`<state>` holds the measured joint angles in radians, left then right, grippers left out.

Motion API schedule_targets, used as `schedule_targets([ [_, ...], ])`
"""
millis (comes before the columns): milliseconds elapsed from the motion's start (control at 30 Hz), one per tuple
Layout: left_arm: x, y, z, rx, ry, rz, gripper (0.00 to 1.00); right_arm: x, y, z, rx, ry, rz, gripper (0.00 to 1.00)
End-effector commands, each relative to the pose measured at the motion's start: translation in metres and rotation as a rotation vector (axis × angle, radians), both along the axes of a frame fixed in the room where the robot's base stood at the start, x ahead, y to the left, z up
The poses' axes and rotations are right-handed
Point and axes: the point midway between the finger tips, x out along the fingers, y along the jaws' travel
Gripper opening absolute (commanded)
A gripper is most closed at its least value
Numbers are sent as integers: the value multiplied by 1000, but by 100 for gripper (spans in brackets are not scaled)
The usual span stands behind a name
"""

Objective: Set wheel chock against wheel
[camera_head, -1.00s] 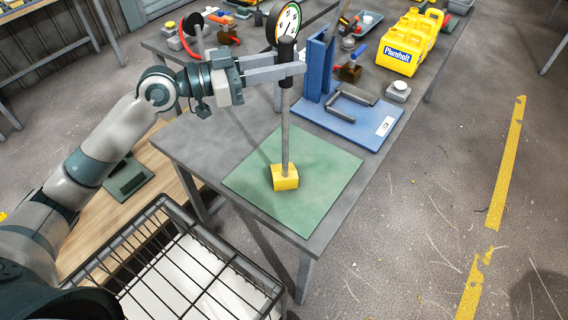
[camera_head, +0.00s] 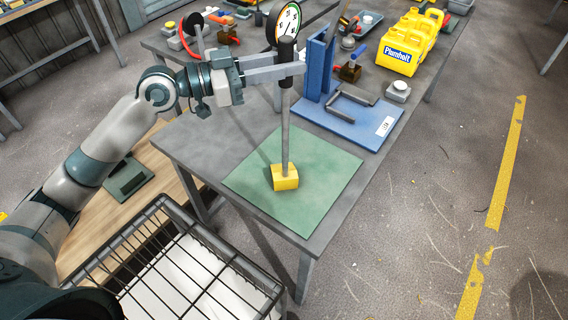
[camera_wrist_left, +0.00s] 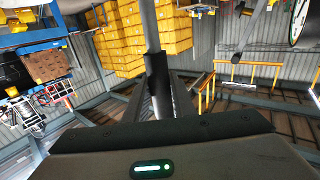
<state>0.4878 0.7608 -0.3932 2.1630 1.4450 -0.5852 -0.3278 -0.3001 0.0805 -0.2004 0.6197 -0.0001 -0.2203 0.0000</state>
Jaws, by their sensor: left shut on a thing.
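A yellow block (camera_head: 285,177), seemingly the wheel chock, is at the lower end of an upright grey rod (camera_head: 285,130) with a black grip (camera_head: 287,62) at its top. My left gripper (camera_head: 296,69) is shut on the black grip. The block is over the green mat (camera_head: 325,165); I cannot tell whether it touches. In the left wrist view the rod (camera_wrist_left: 149,25) and black grip (camera_wrist_left: 158,85) run between my fingers. A dark round disc (camera_head: 192,25) at the back left may be a wheel; I cannot be sure. My right gripper is not in view.
The mat lies on a grey table (camera_head: 200,140). A black wire basket (camera_head: 235,255) is in front. The mat is otherwise clear.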

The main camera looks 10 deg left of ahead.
Motion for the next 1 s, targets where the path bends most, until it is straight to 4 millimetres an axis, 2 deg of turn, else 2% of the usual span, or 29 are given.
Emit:
schedule_targets([
  [567, 0, 0, 4, -2, -6, 1, 0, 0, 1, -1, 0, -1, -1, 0],
  [1000, 0, 0, 31, -3, -9, 0, 0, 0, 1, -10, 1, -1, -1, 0],
])
